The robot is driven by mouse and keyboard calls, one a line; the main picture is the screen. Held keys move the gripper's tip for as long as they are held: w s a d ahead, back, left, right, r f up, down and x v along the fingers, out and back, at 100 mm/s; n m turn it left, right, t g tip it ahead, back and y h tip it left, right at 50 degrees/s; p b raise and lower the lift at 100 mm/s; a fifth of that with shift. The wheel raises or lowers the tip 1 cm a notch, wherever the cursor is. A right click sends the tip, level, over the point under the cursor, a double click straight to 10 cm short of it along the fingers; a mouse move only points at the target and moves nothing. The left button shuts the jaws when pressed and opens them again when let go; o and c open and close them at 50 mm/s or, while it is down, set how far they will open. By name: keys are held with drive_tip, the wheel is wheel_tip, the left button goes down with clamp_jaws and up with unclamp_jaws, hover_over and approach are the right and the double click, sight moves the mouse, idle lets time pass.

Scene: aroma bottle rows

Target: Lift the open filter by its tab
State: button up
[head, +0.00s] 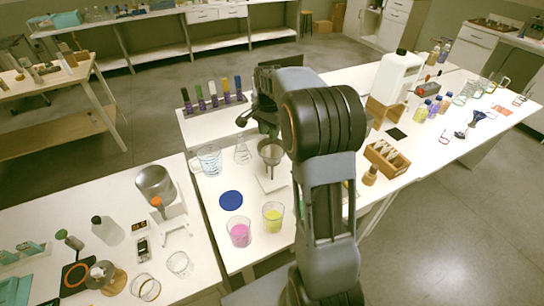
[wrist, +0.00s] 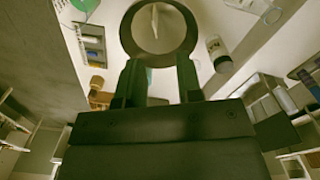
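A grey funnel (head: 270,151) stands above a white base plate on the work table in the head view. In the wrist view the funnel (wrist: 127,38) shows as a dark ring with the pale round filter (wrist: 145,36) inside it. A thin whitish tab (wrist: 154,20) stands up near the filter's middle. My gripper (wrist: 159,60) is open, with its two fingers apart and nothing seen between them. Its fingertips lie at the near side of the funnel rim in that view; I cannot tell whether they touch it. In the head view my arm hides most of the gripper (head: 262,122).
A glass flask (head: 243,154) and a measuring jug (head: 208,160) stand left of the funnel. A blue disc (head: 231,200), a pink beaker (head: 240,233) and a yellow beaker (head: 273,218) are in front. A bottle rack (head: 215,105) is behind. My arm covers the table's right part.

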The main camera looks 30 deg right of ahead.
sight(269, 148)
drive_tip(key=shift+s+a+f+p, duration=0.15)
drive_tip(key=shift+f+p, duration=0.2)
drive_tip(key=shift+f, duration=1.5)
drive_tip(key=shift+s+f+p, duration=0.1)
drive_tip(key=shift+f+p, duration=0.2)
drive_tip(key=shift+f, duration=1.5)
drive_tip(key=shift+c, duration=0.5)
clamp_jaws()
